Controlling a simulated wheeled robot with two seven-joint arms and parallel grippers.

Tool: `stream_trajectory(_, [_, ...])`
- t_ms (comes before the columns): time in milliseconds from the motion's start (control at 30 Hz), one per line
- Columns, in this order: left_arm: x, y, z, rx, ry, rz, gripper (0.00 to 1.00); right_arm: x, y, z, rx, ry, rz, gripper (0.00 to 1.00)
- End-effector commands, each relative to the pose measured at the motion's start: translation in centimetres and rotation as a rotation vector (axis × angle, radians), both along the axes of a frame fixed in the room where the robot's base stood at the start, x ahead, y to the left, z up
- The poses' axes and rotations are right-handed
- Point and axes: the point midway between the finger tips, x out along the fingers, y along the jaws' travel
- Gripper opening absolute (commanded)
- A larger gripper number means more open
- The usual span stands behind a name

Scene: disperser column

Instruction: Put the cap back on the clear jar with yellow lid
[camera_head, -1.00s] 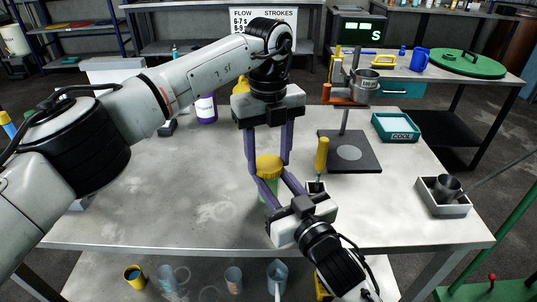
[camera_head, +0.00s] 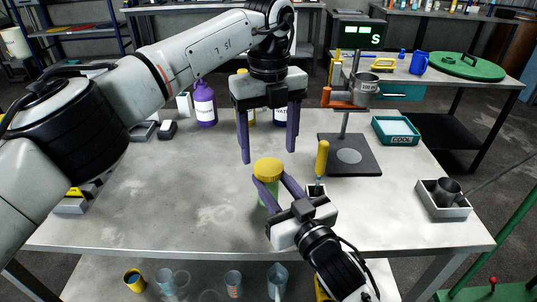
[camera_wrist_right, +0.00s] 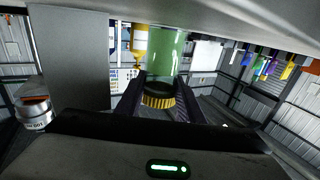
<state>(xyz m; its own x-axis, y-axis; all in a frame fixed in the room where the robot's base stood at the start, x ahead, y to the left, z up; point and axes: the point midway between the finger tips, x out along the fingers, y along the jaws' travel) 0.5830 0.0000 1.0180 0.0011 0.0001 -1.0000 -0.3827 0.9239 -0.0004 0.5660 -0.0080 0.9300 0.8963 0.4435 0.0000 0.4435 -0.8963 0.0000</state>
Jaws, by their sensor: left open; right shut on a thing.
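The clear jar (camera_head: 268,198) has greenish contents and stands near the front middle of the table, partly hidden by my right gripper. Its yellow lid (camera_head: 268,168) sits on top; I cannot tell how tightly. My right gripper (camera_head: 275,190) is shut on the jar from the front right. The right wrist view shows the jar (camera_wrist_right: 165,55) upside down between the fingers, with the ribbed yellow lid (camera_wrist_right: 158,101) below a dark band. My left gripper (camera_head: 268,155) is open and empty, pointing down above the lid, its fingers spread wider than the lid.
A yellow-handled tool (camera_head: 322,158) stands in a small holder just right of the jar. A disperser stand with a dark base (camera_head: 365,165) is behind it. A teal COOL tray (camera_head: 396,128) and a purple bottle (camera_head: 205,105) stand farther back. The table's left middle is clear.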

Motion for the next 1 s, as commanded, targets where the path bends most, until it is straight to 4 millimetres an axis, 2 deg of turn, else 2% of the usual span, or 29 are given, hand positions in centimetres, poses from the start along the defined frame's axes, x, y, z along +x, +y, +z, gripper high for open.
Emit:
stream_trajectory(267, [0.0, 0.0, 0.3, 0.000, 0.002, 0.000, 0.68, 0.0, 0.0, 0.1, 0.000, -0.001, 0.000, 0.00])
stream_trajectory(400, [0.0, 0.0, 0.3, 0.000, 0.002, 0.001, 0.89, 0.0, 0.0, 0.1, 0.000, -0.001, 0.000, 0.00])
stream_trajectory(700, [0.0, 0.0, 0.6, 0.000, 0.001, 0.001, 0.89, 0.0, 0.0, 0.1, 0.001, -0.002, 0.000, 0.00])
stream_trajectory(833, [0.0, 0.0, 2.0, -0.001, -0.002, 0.001, 0.89, 0.0, 0.0, 0.1, 0.001, -0.002, 0.000, 0.00])
stream_trajectory(1000, [0.0, -0.1, 5.2, 0.000, -0.002, 0.002, 0.89, 0.0, 0.0, 0.1, 0.001, -0.002, 0.000, 0.00])
